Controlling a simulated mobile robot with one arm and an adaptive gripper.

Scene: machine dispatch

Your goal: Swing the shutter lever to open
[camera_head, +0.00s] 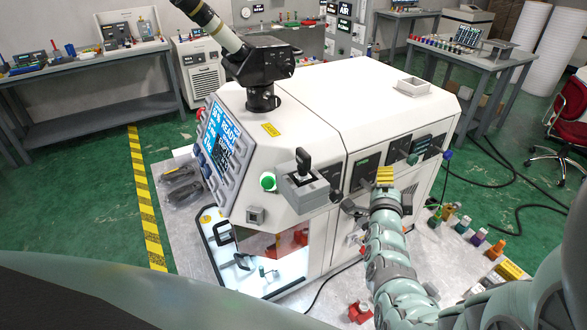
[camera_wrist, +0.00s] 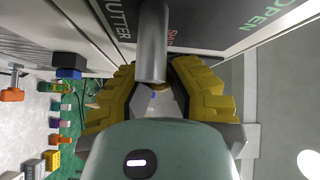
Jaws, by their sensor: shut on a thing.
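The shutter lever (camera_wrist: 152,42) is a grey metal cylinder in the wrist view, reaching down from the top edge between the yellow fingers of my gripper (camera_wrist: 157,80). My gripper is shut on it. A dark label panel behind reads SHUTTER at the left, a red word that looks like SHUT beside the lever, and OPEN farther right. The lever is beside the red word, apart from OPEN. In the head view my gripper (camera_head: 385,176) is at the front of the white machine (camera_head: 378,95), and it hides the lever there.
A grey control box with a black joystick (camera_head: 304,180) juts from the machine left of my gripper. Several coloured small parts (camera_head: 465,222) stand on the bench to the right. A lit bay (camera_head: 262,255) opens at the machine's lower left.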

